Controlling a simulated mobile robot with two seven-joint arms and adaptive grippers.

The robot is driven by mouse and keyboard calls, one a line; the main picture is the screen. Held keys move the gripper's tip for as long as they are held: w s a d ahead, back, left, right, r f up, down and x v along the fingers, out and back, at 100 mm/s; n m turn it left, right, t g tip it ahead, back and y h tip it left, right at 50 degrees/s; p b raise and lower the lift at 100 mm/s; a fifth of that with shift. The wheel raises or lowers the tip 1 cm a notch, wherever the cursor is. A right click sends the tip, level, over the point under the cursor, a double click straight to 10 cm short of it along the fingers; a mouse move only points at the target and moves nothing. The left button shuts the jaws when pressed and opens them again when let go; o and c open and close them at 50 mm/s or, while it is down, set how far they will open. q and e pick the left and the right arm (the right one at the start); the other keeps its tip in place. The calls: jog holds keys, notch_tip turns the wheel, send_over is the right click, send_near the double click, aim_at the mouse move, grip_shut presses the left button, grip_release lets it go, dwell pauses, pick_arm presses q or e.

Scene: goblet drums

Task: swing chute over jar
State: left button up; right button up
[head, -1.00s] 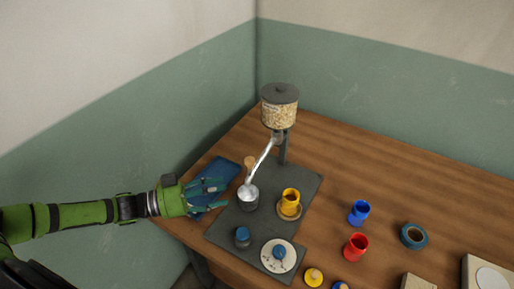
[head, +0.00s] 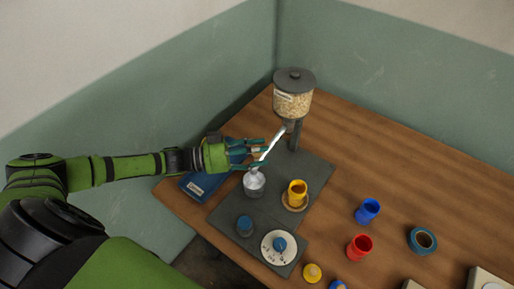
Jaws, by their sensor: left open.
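The silvery chute (head: 274,143) slopes down to the left from under a hopper of pale grains (head: 293,96). Its lower end is above or near a grey metal cup (head: 254,184). A yellow jar (head: 297,188) stands upright on a round brown coaster (head: 295,207), to the right of the chute's lower end. My left gripper (head: 262,153) is open, its teal fingers pointing right at the lower half of the chute. The fingertips overlap the chute in the picture; I cannot tell whether they touch it. My right gripper is not in view.
Blue (head: 368,210) and red (head: 360,246) cups and a tape roll (head: 422,240) stand right.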

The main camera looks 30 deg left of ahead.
pick_arm(q)
grip_shut()
grip_release()
jog(key=shift+r, duration=0.1)
jog(key=shift+s+a, duration=0.15)
jog(key=shift+a, duration=0.05)
jog(key=v, duration=1.1)
jog(key=shift+s+a, duration=0.15)
jog(key=shift+a, duration=0.1)
